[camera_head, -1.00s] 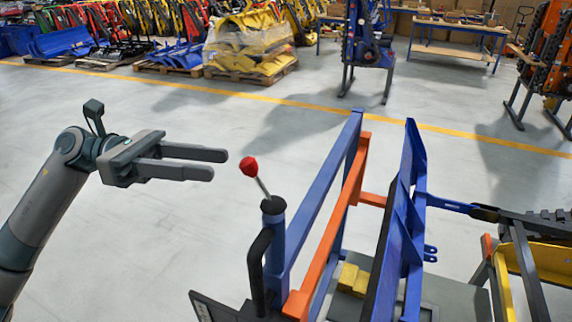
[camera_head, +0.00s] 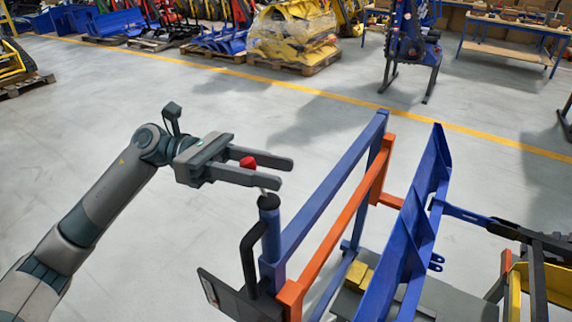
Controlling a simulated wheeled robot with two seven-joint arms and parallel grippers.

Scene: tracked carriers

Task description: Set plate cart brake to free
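The plate cart (camera_head: 329,197) has a blue and orange frame and stands right of centre. Its brake lever has a red knob (camera_head: 248,162) on a thin rod above a blue post (camera_head: 270,236). The rod leans to the left. My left gripper (camera_head: 287,174) is open, its two fingers pointing right. The red knob shows between the fingers, partly hidden by the near one. I cannot tell whether a finger touches it. My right gripper is not in view.
A black bent handle (camera_head: 249,258) and a dark panel (camera_head: 221,296) sit beside the post. A blue plate (camera_head: 420,215) stands on the cart's right side. Yellow and black equipment (camera_head: 538,280) is at far right. The floor behind the cart is clear up to the yellow line.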

